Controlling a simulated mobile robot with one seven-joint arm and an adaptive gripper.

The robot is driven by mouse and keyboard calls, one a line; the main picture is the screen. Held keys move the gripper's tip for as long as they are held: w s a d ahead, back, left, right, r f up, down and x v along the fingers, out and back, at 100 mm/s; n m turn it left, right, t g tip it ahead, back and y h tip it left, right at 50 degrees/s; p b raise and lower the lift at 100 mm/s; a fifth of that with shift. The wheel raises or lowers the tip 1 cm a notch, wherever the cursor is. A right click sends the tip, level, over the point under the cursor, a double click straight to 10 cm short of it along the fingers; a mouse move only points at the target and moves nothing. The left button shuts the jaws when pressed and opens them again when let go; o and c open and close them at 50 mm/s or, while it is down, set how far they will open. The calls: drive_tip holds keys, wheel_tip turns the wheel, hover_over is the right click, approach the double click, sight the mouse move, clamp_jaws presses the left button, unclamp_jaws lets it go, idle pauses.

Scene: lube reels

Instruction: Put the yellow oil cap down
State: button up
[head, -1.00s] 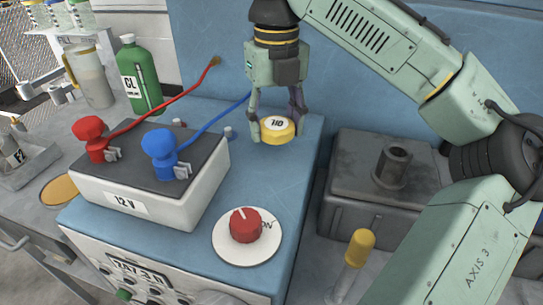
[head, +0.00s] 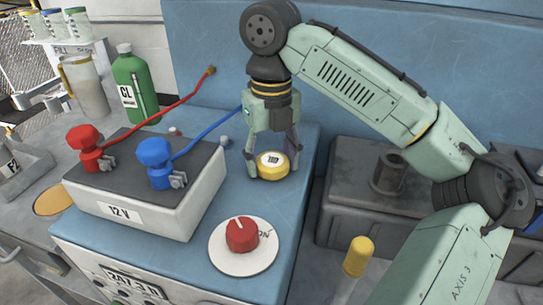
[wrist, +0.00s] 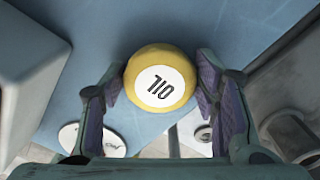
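The yellow oil cap (head: 272,165) is round with a white disc on top that reads OIL. My gripper (head: 272,167) points down over the blue cabinet top (head: 225,185), with a finger on either side of the cap. In the wrist view the cap (wrist: 160,78) sits between the two finger pads, close against both, and my gripper (wrist: 160,80) looks shut on it. The cap is at or just above the blue surface; I cannot tell whether it touches.
A 12 V battery (head: 140,185) with red (head: 88,147) and blue (head: 155,162) clamps stands to the left. A red dial (head: 241,234) is in front. A green bottle (head: 133,85) stands behind.

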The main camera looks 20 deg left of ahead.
sight(271, 159)
drive_tip(key=shift+o, duration=1.4)
wheel_tip(271, 159, up, 12)
drive_tip(key=p, duration=0.2)
drive_tip(key=shift+r, duration=0.2)
drive_tip(key=shift+f, duration=0.1)
